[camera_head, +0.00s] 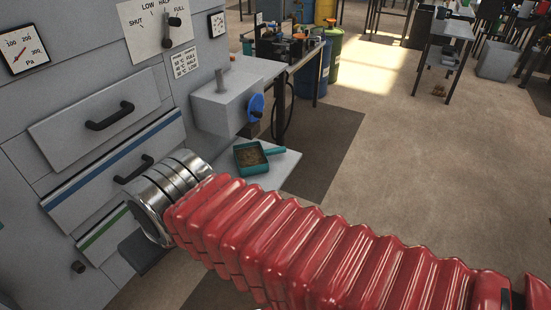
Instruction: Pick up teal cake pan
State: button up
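The teal cake pan (251,158) sits on a pale shelf (276,178) beside the grey machine. It is a shallow square pan with a brown inside, and its teal handle (275,150) points right. My red ribbed arm (320,255) reaches in from the lower right and ends in a silver banded wrist (172,190). The wrist is left of the pan in the picture and nearer the camera. My gripper's fingers cannot be made out beyond the wrist, so whether they are open or shut does not show. The pan appears clear of the arm.
The grey machine (60,90) fills the left, with drawers with dark handles (110,115), a lever panel (165,30) and gauges. A grey box with a blue knob (255,108) juts out above the pan. A cluttered bench and drums stand behind. Open floor (420,160) lies right.

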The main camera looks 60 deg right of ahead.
aim_at(250, 160)
jog(key=z, duration=0.45)
jog(key=i, duration=1)
jog(key=z, duration=0.05)
